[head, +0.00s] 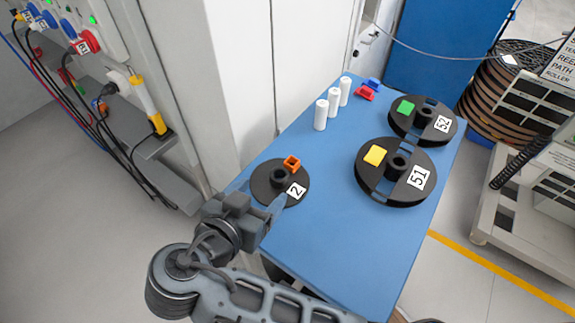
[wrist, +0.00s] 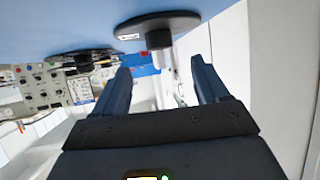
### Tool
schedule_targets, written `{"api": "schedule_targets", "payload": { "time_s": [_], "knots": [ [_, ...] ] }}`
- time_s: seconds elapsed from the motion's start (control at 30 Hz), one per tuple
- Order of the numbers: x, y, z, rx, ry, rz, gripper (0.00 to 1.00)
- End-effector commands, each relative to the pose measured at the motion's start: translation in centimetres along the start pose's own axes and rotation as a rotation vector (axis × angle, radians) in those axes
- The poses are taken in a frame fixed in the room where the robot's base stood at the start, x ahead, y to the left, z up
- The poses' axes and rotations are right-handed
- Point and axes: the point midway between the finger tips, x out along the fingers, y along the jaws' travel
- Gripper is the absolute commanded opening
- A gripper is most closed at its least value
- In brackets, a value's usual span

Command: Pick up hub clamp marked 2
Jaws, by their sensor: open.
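The hub clamp marked 2 (head: 262,185) is a flat black disc with a raised round hub and a white label reading 2, lying on the near left part of the blue table (head: 330,235). A small orange square clip (head: 291,163) sits at its far edge. My gripper (head: 257,197) is open and empty at the disc's near side, with one finger overlapping the disc in the head view. In the wrist view the picture is upside down; the disc (wrist: 180,20) and its hub (wrist: 158,40) appear beyond and roughly between my open fingers (wrist: 160,66).
Reel discs marked 51 (head: 395,190) and 52 (head: 437,108) carry yellow and green blocks. Three white cylinders (head: 333,104), a red clip (head: 366,93) and a blue clip (head: 373,83) stand behind. A grey cabinet (head: 180,80) borders the table's left. The table's near middle is bare.

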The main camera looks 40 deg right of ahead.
Motion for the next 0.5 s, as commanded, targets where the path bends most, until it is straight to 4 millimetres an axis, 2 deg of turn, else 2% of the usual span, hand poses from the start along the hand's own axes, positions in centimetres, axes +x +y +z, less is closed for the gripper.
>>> {"api": "schedule_targets", "payload": {
  "time_s": [0.27,0.5],
  "knots": [
    [2.8,0.1,-0.2,-0.001,-0.001,0.003,0.74],
    [6.2,0.0,-0.3,-0.001,0.000,0.003,0.74]
  ]
}}
